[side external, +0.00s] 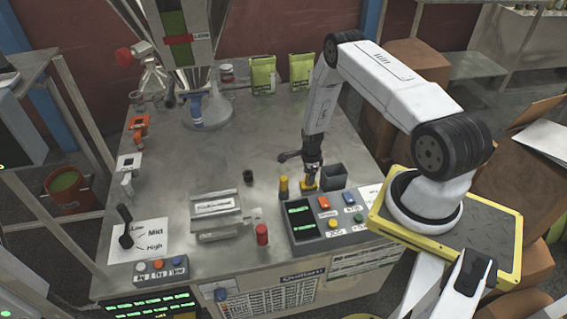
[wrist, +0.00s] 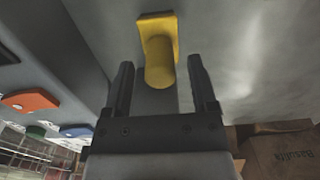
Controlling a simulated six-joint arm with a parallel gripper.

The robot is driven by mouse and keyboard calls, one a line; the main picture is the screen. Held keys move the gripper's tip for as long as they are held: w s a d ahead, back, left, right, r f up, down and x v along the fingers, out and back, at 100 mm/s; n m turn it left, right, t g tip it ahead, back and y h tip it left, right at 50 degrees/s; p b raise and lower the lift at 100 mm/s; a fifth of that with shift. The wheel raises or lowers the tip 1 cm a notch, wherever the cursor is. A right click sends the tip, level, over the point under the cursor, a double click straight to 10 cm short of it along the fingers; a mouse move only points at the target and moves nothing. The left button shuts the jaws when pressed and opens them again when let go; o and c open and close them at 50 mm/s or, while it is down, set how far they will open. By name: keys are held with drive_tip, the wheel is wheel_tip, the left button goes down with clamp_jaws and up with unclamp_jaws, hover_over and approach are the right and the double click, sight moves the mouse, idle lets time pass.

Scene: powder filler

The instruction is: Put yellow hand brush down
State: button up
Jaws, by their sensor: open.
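The yellow hand brush (side external: 308,185) stands on the grey metal table directly below my gripper, just left of a dark grey open box. In the wrist view the brush (wrist: 159,55) has a rounded handle pointing toward me and a flatter yellow part beyond it. My gripper (side external: 311,176) points down over it, near the table. In the wrist view my gripper (wrist: 160,72) is open, with one finger on each side of the handle and gaps visible between them. The brush's contact with the table is too small to make out clearly.
A yellow cylinder (side external: 284,188) stands close left of the brush. The dark grey box (side external: 334,177) is close right. A button panel (side external: 330,215) lies in front, and a red cylinder (side external: 262,234) stands front left. The table's middle behind is mostly clear.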

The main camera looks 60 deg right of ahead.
drive_tip(key=shift+r, duration=4.8)
drive_tip(key=shift+a+r, duration=0.1)
drive_tip(key=shift+r, duration=0.05)
drive_tip(key=w+a+r+n+t, duration=0.1)
drive_tip(key=w+a+r+n, duration=0.2)
drive_tip(key=a+r+n, duration=1.05)
drive_tip(key=s+a+r+n+t, duration=0.1)
drive_tip(key=s+a+r+n, duration=0.8)
drive_tip(key=a+r+n, duration=0.2)
drive_tip(key=shift+s+a+r+n+t, duration=0.35)
drive_tip(key=shift+r+n, duration=0.35)
drive_tip(key=shift+n, duration=0.55)
